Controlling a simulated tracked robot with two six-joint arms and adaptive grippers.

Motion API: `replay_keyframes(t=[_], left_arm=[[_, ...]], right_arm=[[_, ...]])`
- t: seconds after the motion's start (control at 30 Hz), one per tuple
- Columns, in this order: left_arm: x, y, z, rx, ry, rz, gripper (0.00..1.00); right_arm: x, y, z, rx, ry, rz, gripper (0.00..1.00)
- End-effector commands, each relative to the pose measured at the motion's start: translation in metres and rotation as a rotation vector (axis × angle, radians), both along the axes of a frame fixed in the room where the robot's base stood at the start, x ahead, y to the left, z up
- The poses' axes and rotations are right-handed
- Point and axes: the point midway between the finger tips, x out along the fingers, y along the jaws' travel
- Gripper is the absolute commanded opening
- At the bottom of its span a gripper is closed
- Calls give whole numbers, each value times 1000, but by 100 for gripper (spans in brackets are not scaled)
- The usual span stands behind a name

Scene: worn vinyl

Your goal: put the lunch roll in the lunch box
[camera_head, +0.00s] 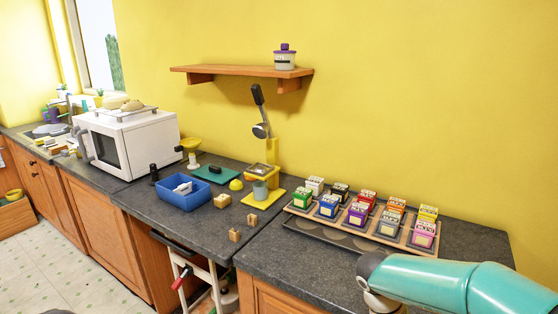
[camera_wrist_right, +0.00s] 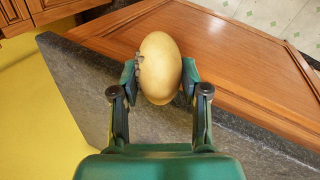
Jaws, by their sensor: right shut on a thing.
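In the right wrist view, my right gripper (camera_wrist_right: 160,74) is shut on a lunch roll (camera_wrist_right: 160,62), a tan oval with a small grey patch on its left side. The fingers press on both sides of it. In the head view only my right arm's teal link shows at lower right; the right gripper and held roll are out of that frame. A blue open box (camera_head: 183,196), seemingly the lunch box, sits on the dark counter in front of the microwave, with a white item inside. My left gripper is not in view.
A white microwave (camera_head: 126,143) carries a tray of bread-like pieces (camera_head: 130,105). A rack of several coloured boxes (camera_head: 376,238) fills the right counter.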

Motion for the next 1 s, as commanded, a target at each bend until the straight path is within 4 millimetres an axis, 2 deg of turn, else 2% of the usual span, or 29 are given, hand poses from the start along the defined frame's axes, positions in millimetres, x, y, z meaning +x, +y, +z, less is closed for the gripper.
replay_keyframes(t=[0.03,0.1,0.2,0.27,0.43,1.0], left_arm=[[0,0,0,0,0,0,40],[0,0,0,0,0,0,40],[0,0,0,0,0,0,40],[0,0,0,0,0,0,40],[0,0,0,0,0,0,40],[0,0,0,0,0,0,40]], right_arm=[[-1,6,-28,-2,14,60,5],[1,15,-57,0,12,135,5],[6,29,-87,1,7,226,5],[13,37,-96,1,1,261,5],[26,47,-99,1,-3,283,5],[27,50,-99,1,-2,281,5]])
